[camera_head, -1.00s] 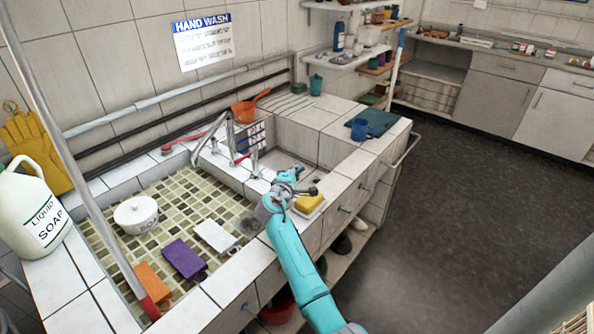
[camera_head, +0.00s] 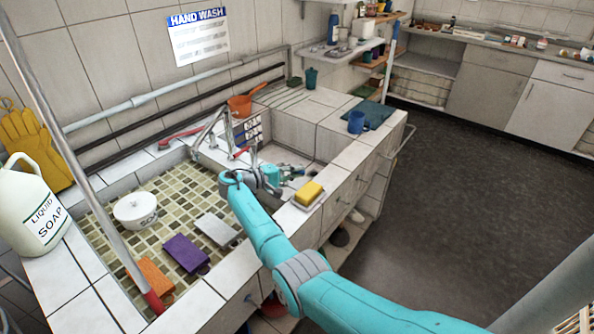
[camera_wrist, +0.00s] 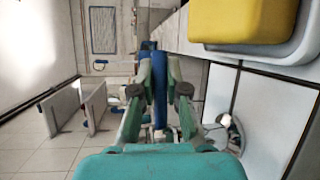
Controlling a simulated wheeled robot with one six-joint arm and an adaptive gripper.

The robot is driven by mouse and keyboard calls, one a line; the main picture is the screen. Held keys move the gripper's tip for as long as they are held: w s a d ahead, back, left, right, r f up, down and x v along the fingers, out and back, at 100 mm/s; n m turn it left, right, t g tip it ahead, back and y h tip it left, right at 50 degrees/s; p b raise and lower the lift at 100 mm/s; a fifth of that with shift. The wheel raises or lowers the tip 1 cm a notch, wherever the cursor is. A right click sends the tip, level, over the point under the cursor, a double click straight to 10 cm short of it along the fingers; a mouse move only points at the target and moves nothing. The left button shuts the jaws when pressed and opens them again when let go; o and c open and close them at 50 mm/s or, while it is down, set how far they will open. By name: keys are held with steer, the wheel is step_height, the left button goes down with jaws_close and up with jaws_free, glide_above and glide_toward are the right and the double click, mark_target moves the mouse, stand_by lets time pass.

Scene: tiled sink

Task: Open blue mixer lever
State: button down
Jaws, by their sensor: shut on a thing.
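My gripper (camera_wrist: 153,64) is shut on a blue bar, the blue mixer lever (camera_wrist: 158,105), which shows as a narrow blue strip between the two fingers in the wrist view.
A yellow sponge (camera_head: 308,193) lies on a white dish on the sink's front edge, close to my arm; the sponge also shows in the wrist view (camera_wrist: 240,20). The sink basin (camera_head: 293,130) lies right of the tap.

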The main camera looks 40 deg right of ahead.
steer(key=shift+a+m+g, duration=0.2)
steer(key=shift+m+g, duration=0.2)
steer(key=shift+g, duration=0.1)
steer(key=shift+s+a+m+g+y, duration=0.2)
steer(key=shift+m+g+y, duration=0.35)
steer(key=shift+g, duration=0.25)
steer(key=c, duration=1.2)
jaws_free()
